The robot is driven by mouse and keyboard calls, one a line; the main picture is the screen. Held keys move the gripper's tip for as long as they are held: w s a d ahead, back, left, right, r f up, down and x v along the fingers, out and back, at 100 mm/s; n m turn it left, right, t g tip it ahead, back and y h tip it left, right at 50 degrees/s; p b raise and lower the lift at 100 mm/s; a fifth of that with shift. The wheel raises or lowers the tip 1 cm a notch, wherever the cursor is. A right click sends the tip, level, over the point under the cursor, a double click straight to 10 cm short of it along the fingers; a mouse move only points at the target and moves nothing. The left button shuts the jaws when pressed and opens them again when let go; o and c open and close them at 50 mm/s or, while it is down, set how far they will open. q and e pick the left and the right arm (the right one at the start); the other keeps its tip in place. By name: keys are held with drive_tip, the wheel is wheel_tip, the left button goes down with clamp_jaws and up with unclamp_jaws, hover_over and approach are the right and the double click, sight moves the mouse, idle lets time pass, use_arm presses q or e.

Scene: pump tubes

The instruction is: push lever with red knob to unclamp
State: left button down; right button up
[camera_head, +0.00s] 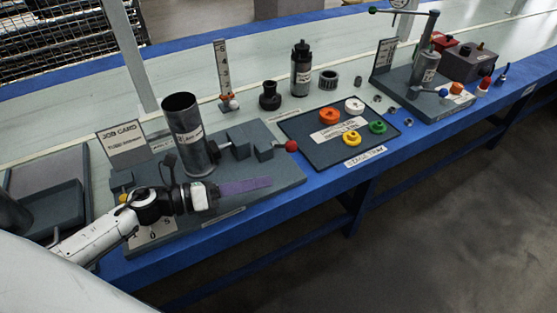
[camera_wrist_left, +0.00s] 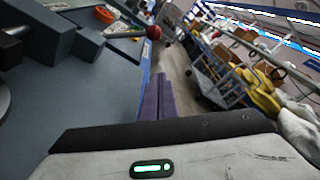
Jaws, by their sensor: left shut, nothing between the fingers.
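The red knob (camera_head: 291,146) sits at the right end of a lever on a grey clamp block (camera_head: 242,139), in the head view. A dark metal tube (camera_head: 187,135) stands upright at the clamp's left. My left gripper (camera_head: 268,182) has purple fingers that are shut with nothing between them. It is in front of the clamp, and its tips are apart from the knob, nearer the plate's front edge. In the left wrist view the fingers (camera_wrist_left: 158,97) point forward and the red knob (camera_wrist_left: 154,32) is ahead of them. My right gripper is not in view.
A dark tray (camera_head: 313,156) with orange, white, green and yellow rings lies to the right. A black bottle (camera_head: 300,70) and a small black part (camera_head: 270,97) stand behind. A job card (camera_head: 123,143) stands at the left. Free floor lies beyond the blue table edge (camera_head: 240,214).

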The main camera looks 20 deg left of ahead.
sight(287, 147)
use_arm(q)
drive_tip(key=x, duration=0.5)
drive_tip(key=shift+w+r, duration=0.3)
drive_tip(key=shift+w, duration=0.05)
drive_tip(key=shift+w+a+r, duration=0.4)
drive_tip(key=shift+w+r, duration=0.3)
drive_tip(key=shift+w, duration=0.05)
drive_tip(key=shift+w+a+r+p, duration=0.15)
drive_tip(key=shift+w+r+p, duration=0.15)
drive_tip(key=shift+w, duration=0.1)
drive_tip(key=shift+w+a+r+p, duration=0.25)
drive_tip(key=shift+a+r, duration=0.1)
drive_tip(key=shift+r, duration=0.25)
drive_tip(key=shift+w+a+r+p, duration=0.25)
drive_tip(key=shift+a+r, duration=0.1)
drive_tip(key=shift+r, duration=0.3)
drive_tip(key=shift+f, duration=0.1)
